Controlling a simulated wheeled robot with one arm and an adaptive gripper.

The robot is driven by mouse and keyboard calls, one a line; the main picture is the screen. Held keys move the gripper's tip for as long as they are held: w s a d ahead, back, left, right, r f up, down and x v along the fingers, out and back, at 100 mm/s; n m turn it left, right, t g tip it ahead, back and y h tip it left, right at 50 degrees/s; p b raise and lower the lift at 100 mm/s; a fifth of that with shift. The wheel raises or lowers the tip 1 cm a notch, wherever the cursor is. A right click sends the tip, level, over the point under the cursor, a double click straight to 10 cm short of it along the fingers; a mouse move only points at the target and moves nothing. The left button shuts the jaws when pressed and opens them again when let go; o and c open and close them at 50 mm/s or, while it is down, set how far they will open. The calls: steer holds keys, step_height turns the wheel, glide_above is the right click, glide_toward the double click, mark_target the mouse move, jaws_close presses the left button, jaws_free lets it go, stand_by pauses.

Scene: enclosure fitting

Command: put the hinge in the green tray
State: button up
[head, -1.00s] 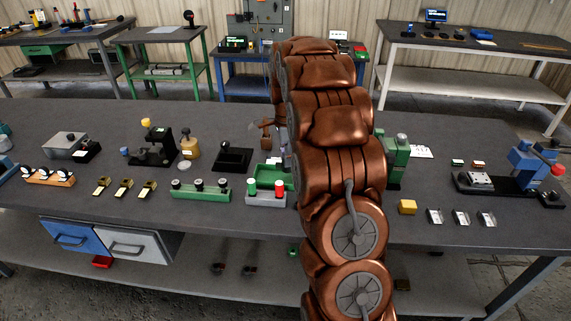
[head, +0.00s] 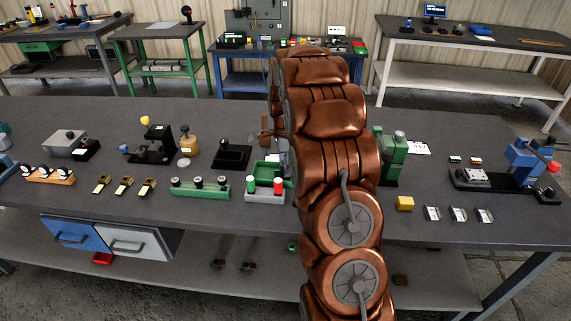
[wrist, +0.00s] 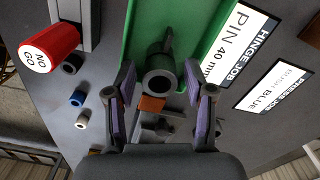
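The green tray (wrist: 180,30) fills the upper middle of the wrist view; in the head view the green tray (head: 266,168) shows partly, just left of my arm. My gripper (wrist: 160,102) has its two purple-padded fingers apart. A dark grey barrel with a round hollow end (wrist: 159,80) shows between and beyond the fingers, in front of the tray; gaps show on both sides of it. A small orange-brown block is just below it. I cannot tell for sure which of these is the hinge. My arm hides most of the gripper in the head view.
A red NO GO gauge end (wrist: 52,48) stands left of the fingers, with small bushings (wrist: 77,98) near it. A HINGE JOB label (wrist: 240,42) lies right of the tray.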

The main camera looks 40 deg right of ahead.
stand_by(0.3)
step_height(320, 180, up, 11)
steer(key=b, duration=0.3)
steer(key=s+a+r+n, duration=0.4)
steer(key=s+a+n, duration=0.25)
steer(key=a, duration=0.35)
steer(key=s+a+f+n, duration=0.2)
steer(key=s+a+n, duration=0.3)
steer(key=s, duration=0.5)
steer(key=s+a+f+n+g, duration=0.1)
steer(key=s+a+n, duration=0.4)
steer(key=s, duration=0.5)
steer(key=s+a+f+n, duration=0.3)
steer(key=s+a+n, duration=0.2)
steer(key=s, duration=0.5)
steer(key=shift+s+f+n+g, duration=0.2)
steer(key=shift+f+n+g, duration=0.05)
steer(key=shift+n+g, duration=0.2)
